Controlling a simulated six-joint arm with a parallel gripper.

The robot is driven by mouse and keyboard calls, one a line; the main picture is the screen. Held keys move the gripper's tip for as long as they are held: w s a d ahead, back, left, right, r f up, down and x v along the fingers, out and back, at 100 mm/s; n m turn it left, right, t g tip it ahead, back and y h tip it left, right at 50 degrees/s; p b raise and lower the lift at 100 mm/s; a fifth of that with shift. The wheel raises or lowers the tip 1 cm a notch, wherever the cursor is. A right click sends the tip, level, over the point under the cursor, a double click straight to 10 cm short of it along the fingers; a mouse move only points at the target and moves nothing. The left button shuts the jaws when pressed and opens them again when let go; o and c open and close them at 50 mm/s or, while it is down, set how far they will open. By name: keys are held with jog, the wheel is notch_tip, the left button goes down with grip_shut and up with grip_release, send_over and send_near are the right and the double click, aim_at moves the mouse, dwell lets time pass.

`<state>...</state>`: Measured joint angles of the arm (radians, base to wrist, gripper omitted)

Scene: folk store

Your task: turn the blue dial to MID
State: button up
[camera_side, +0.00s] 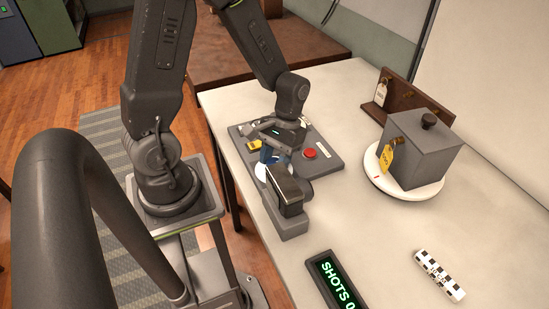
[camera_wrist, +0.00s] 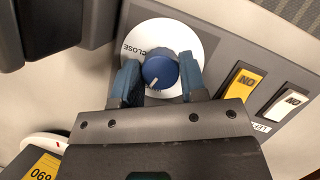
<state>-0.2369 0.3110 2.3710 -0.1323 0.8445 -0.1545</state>
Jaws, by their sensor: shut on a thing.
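The blue dial (camera_wrist: 160,72) sits on a round white plate (camera_wrist: 178,28) on the grey panel. A white pointer line on the dial runs toward the lower left in the wrist view. The word CLOSE shows on the plate's left; no MID mark is visible, and the lower plate is hidden by my gripper. My gripper (camera_wrist: 158,78) has a blue finger on each side of the dial and is shut on it. In the side view, my gripper (camera_side: 272,155) is low over the panel (camera_side: 325,165), and the dial is mostly hidden there.
A yellow switch (camera_wrist: 242,82) and a white switch (camera_wrist: 284,105) are right of the dial. A red button (camera_side: 309,153) is on the panel. A grey box (camera_side: 425,155) stands on a white round base (camera_side: 379,180). A SHOTS display (camera_side: 336,281) and checkered bar (camera_side: 439,275) lie nearer.

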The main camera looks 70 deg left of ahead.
jog(key=m+y, duration=0.1)
jog(key=m, duration=0.2)
jog(key=m+y, duration=0.1)
jog(key=m, duration=0.2)
jog(key=shift+d+m+g+y, duration=0.1)
jog(key=shift+m+g+y, duration=0.2)
dwell(0.4)
jog(key=o, duration=0.9)
jog(key=v, duration=1.3)
jog(key=shift+r, duration=0.4)
jog(key=shift+w, duration=0.1)
jog(key=s+d+r+t, duration=0.3)
jog(key=s+r+t, duration=0.4)
jog(key=s+t, duration=0.2)
jog(key=shift+d+r+n+t, duration=0.25)
jog(key=shift+r+n+t, duration=0.15)
jog(key=shift+t, duration=0.2)
